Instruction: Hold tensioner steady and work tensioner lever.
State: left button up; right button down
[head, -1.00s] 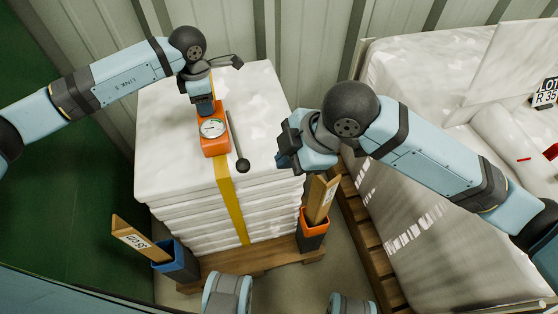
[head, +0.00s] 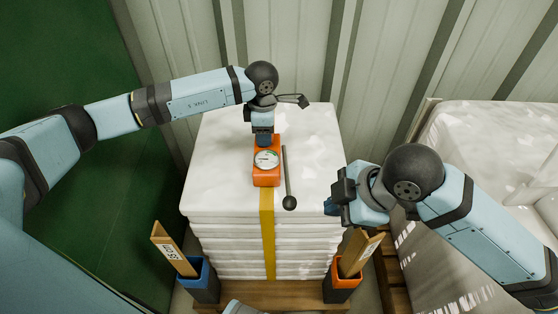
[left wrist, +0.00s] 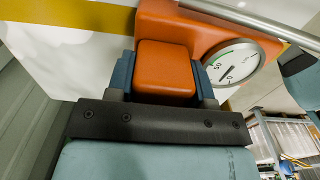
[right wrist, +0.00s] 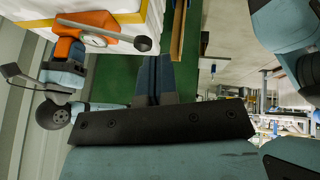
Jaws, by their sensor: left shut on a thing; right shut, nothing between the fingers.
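The orange tensioner (head: 266,176) with a round dial sits on top of the white bag stack (head: 225,160), on a yellow strap (head: 267,235). My left gripper (head: 264,143) is shut on the tensioner's orange rear block (left wrist: 166,68), with blue fingers on both sides of it. The lever (head: 287,175) is a grey rod with a dark ball knob (head: 289,202), beside the tensioner on its right. The knob also shows in the right wrist view (right wrist: 142,43). My right gripper (head: 331,206) is shut and empty, right of the knob and apart from it.
A blue holder (head: 201,283) and an orange holder (head: 342,283), each with cardboard edge pieces, stand at the stack's front corners on a wooden pallet (head: 270,296). Another white wrapped load (head: 480,140) is at the right. A corrugated wall stands behind.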

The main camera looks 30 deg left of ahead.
jog(key=g+h, duration=0.2)
send_near(291, 199)
jog(key=w+d, duration=0.1)
jog(key=d, duration=0.2)
jog(key=w+a+r+m+g+h, duration=0.1)
jog(key=w+a+r+g+h, duration=0.1)
jog(key=w+a+r, duration=0.2)
jog(key=shift+r+g, duration=0.4)
jog(key=shift+r, duration=0.45)
jog(key=x, duration=1.4)
jog(key=shift+d+f, duration=0.1)
jog(key=shift+d, duration=0.1)
